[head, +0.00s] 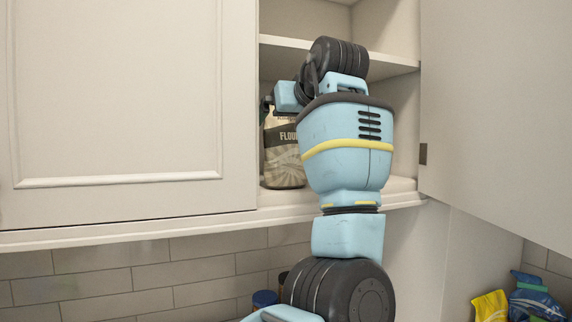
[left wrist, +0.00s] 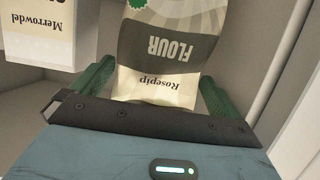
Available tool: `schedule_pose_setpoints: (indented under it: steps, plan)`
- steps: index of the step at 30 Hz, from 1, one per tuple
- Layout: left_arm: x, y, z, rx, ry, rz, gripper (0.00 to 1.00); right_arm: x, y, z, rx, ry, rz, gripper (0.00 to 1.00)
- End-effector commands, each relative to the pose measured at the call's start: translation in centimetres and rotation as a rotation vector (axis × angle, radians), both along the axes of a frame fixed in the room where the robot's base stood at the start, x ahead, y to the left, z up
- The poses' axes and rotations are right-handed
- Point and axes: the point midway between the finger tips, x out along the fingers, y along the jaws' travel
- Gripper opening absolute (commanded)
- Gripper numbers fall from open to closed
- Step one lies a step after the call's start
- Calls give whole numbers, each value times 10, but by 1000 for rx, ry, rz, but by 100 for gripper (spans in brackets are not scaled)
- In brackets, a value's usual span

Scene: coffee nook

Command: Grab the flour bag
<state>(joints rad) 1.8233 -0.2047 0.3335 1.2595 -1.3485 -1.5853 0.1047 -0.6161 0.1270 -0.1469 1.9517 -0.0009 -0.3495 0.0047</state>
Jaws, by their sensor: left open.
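The flour bag (head: 284,168) stands upright on the lower shelf of the open wall cabinet, its top partly hidden by my left gripper. In the left wrist view the flour bag (left wrist: 160,50) shows upside down, with a dark band reading FLOUR and a pale part reading Rosepip. My left gripper (head: 268,106) is at the top of the bag in the head view. In the left wrist view its green fingers (left wrist: 155,85) are open, one on each side of the bag. I cannot tell whether they touch it. My right gripper is not in view.
A pale box marked Merrowdel (left wrist: 40,30) is close to the bag in the left wrist view. A closed cabinet door (head: 120,95) is left of the opening and an open door (head: 500,110) stands right. Blue and yellow packets (head: 530,298) are at lower right.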

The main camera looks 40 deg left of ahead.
Motion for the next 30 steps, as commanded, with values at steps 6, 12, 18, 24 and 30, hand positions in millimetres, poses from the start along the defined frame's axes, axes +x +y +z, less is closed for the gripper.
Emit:
schedule_pose_setpoints:
  steps: [6,12,18,24,30]
  plan:
    - [6,12,-4,0,-2,-1,100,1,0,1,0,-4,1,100]
    - [6,12,-4,-1,-1,-1,91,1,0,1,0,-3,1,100]
    - [6,12,-5,-1,-1,-1,65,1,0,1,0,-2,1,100]
    - [6,12,-5,-1,-1,-1,38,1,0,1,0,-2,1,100]
    - [6,12,-5,-2,-1,1,14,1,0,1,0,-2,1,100]
